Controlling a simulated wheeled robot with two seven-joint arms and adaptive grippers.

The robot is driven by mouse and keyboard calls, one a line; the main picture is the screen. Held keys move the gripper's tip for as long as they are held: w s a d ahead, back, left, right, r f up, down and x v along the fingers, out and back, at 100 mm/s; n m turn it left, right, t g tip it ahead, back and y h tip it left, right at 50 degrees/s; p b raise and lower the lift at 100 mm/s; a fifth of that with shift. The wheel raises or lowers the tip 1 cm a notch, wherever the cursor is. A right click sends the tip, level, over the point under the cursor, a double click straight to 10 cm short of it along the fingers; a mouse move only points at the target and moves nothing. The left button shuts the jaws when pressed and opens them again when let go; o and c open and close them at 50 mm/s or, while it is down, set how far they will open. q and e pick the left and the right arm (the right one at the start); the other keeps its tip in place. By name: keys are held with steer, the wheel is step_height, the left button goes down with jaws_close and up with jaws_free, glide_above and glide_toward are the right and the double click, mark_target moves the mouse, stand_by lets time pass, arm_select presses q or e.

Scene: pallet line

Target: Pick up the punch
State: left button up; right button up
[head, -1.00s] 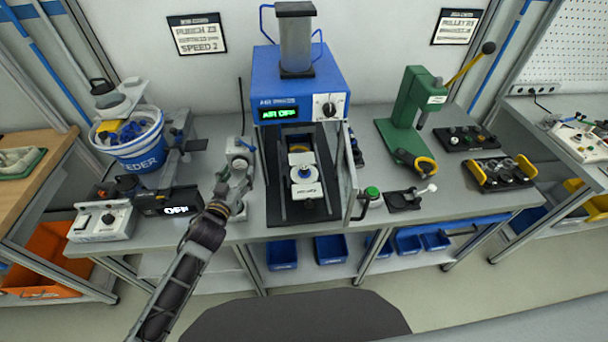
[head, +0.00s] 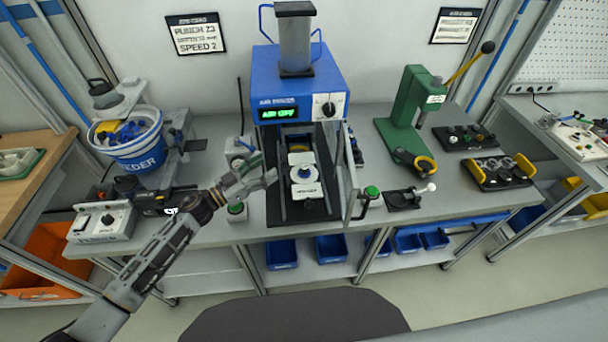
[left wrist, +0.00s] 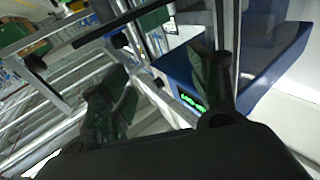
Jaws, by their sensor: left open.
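My left gripper (head: 264,182) is in front of the blue press (head: 298,82), at the left edge of its black bed, open and empty. Its two fingers spread apart in the left wrist view (left wrist: 165,95), with the press behind them. In the press bed sits a pale fixture (head: 306,188) with a blue round part (head: 305,172). A black rack (head: 466,139) at the right holds several small knob-topped pieces. I cannot tell which piece is the punch. My right gripper is not in view.
A clear guard (head: 348,185) stands open at the press's right side. A green hand press (head: 408,112) stands farther right, by a black tray with yellow handles (head: 500,174). A feeder bowl (head: 128,140) and a control box (head: 103,222) are at the left. A green button (head: 236,208) sits near the gripper.

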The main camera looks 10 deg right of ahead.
arm_select(q)
steer(key=m+g, duration=0.1)
steer(key=s+f+m+g, duration=0.1)
steer(key=g, duration=0.1)
steer(key=s+a+f+g+h, duration=0.1)
steer(key=g, duration=0.1)
steer(key=shift+s+f+m, duration=0.1)
steer(key=shift+f+m, duration=0.15)
steer(key=shift+m, duration=0.15)
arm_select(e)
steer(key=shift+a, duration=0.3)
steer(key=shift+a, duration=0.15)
arm_select(q)
steer(key=shift+d, duration=0.1)
